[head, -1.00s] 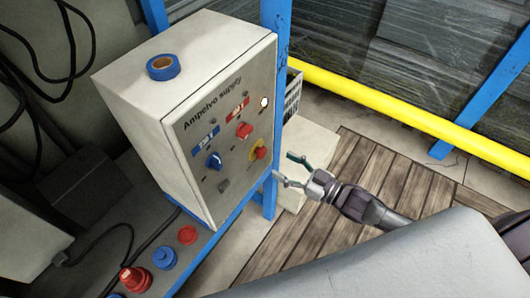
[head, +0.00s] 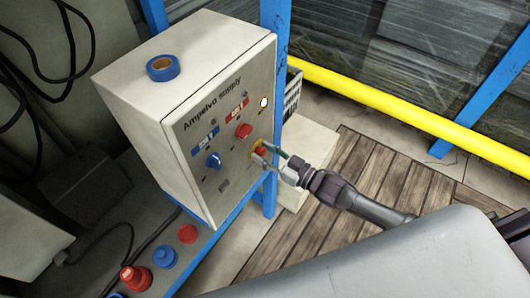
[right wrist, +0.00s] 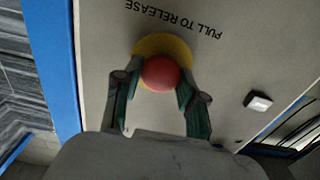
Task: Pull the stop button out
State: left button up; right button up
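The stop button is a red mushroom head on a yellow disc (head: 256,146), low on the right of the control box's front panel. In the right wrist view the red button (right wrist: 161,73) shows large, under upside-down "PULL TO RELEASE" lettering. My right gripper (head: 268,153) is at the button, its fingers on either side of it. In the right wrist view the two green-padded fingers (right wrist: 160,85) stand apart with the button between their tips; whether the pads touch it is not clear. My left gripper is not in view.
The pale control box (head: 200,100) carries a blue knob (head: 214,161), a red knob (head: 243,131) and a white lamp. Blue tape (head: 163,68) lies on top. Red and blue plugs (head: 135,278) stand on the bench below. A blue post and yellow rail are behind.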

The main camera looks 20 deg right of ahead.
grip_shut()
jog(key=shift+s+d+p, duration=0.35)
jog(key=shift+s, duration=0.1)
jog(key=shift+f, duration=0.1)
jog(key=o, duration=0.7)
grip_release()
jog(key=shift+d, duration=0.1)
jog(key=v, duration=1.2)
